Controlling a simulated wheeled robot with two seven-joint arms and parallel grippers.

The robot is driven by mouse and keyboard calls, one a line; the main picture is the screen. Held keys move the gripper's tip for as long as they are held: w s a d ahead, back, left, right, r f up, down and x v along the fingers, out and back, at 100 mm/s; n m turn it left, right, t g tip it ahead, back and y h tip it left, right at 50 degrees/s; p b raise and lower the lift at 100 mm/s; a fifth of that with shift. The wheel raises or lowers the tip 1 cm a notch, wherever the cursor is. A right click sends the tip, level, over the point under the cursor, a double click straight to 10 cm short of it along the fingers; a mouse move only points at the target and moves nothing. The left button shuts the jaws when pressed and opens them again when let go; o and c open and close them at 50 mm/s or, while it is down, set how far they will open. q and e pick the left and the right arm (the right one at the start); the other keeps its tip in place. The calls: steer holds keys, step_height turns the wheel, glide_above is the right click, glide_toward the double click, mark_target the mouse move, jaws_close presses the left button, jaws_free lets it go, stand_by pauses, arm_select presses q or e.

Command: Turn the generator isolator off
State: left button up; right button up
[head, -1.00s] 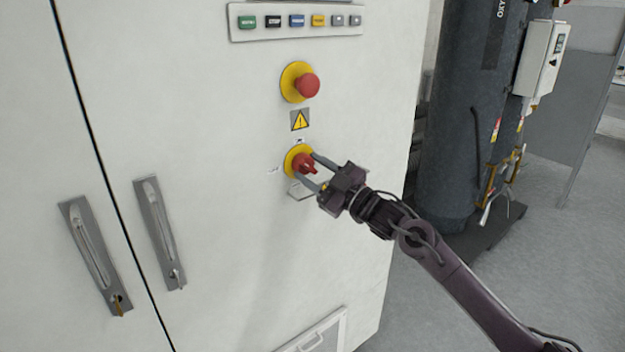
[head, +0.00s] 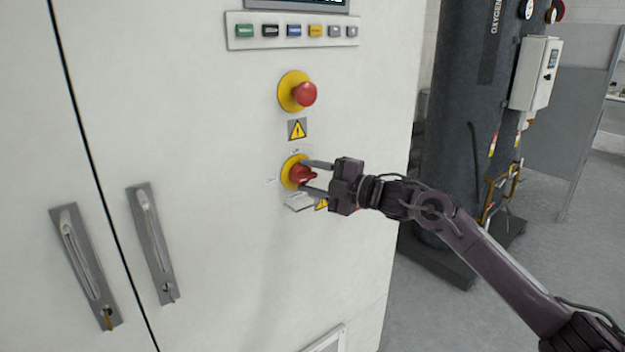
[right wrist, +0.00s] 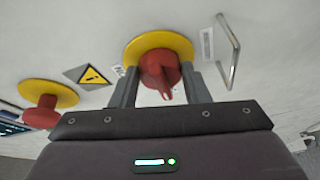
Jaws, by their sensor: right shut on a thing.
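The generator isolator is a red rotary handle (head: 301,176) on a yellow round plate (head: 288,171), set in the white cabinet door below a warning triangle. My right gripper (head: 310,178) reaches it from the right, one finger above and one below the handle. In the right wrist view the red handle (right wrist: 161,75) sits between the two grey fingers (right wrist: 160,88), which are shut on it. The yellow plate (right wrist: 158,40) shows behind it. My left gripper is not in view.
A red emergency stop button (head: 304,94) on a yellow disc is above, under a row of coloured buttons (head: 292,31). Two cabinet door handles (head: 152,243) are at left. A grey oxygen tank (head: 465,130) stands at right.

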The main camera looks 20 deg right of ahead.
steer(key=shift+n, duration=0.3)
steer(key=o, duration=1)
steer(key=shift+s+d+f, duration=0.1)
steer(key=shift+s+d, duration=0.1)
steer(key=b+v, duration=0.2)
steer(key=v, duration=0.5)
steer(key=shift+s+b, duration=0.1)
steer(key=shift+b, duration=0.3)
